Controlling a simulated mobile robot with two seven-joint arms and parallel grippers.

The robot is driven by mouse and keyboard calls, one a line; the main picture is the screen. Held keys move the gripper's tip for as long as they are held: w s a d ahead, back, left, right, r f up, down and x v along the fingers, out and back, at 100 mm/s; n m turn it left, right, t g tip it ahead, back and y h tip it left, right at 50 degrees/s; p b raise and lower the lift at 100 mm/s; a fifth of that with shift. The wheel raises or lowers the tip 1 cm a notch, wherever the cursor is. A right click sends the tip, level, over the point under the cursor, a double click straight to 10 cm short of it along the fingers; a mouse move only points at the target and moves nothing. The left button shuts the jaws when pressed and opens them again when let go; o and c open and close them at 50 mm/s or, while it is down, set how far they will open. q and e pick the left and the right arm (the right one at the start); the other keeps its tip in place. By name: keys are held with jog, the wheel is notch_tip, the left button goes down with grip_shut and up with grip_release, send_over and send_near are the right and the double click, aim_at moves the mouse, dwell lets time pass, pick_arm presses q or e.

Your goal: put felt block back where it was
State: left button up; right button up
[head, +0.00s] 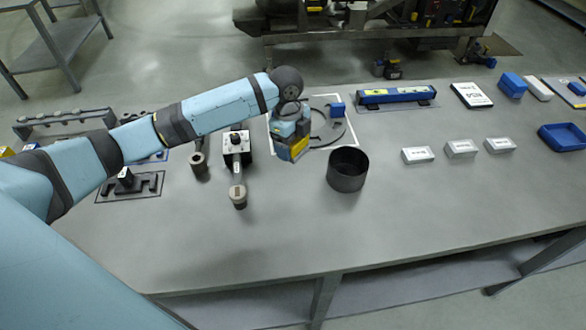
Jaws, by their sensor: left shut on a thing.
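My left gripper (291,137) reaches in from the left and hangs over the left part of a white square plate (342,141) with a dark ring on it. The gripper is shut on a small block (297,151), which looks yellow and dark at its lower end. The gripper hides much of this block, and I cannot tell for certain that it is the felt block. A small blue block (337,109) is at the plate's upper right, apart from the gripper. My right gripper is not in view.
A dark round bin (348,170) stands just right of the gripper. A black-and-white device (237,146) and a small cylinder (238,197) are to its left. Several white boxes (461,149) and a blue tray (563,137) are on the right. The front of the table is clear.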

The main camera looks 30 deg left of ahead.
pick_arm(q)
send_over(294, 177)
notch_tip(294, 177, down, 6)
jog(key=shift+a+r, duration=0.1)
jog(key=shift+f+p, duration=0.3)
jog(key=shift+f, duration=1.9)
jog(key=shift+f, duration=0.15)
jog(key=o, duration=0.9)
jog(key=shift+a+r, duration=0.1)
jog(key=shift+r, duration=0.45)
jog(key=r, duration=0.3)
jog(key=a+r, duration=0.1)
jog(key=r, duration=0.7)
jog(key=shift+a+r+b, duration=0.1)
jog(key=shift+a+b, duration=0.05)
jog(key=shift+b, duration=0.25)
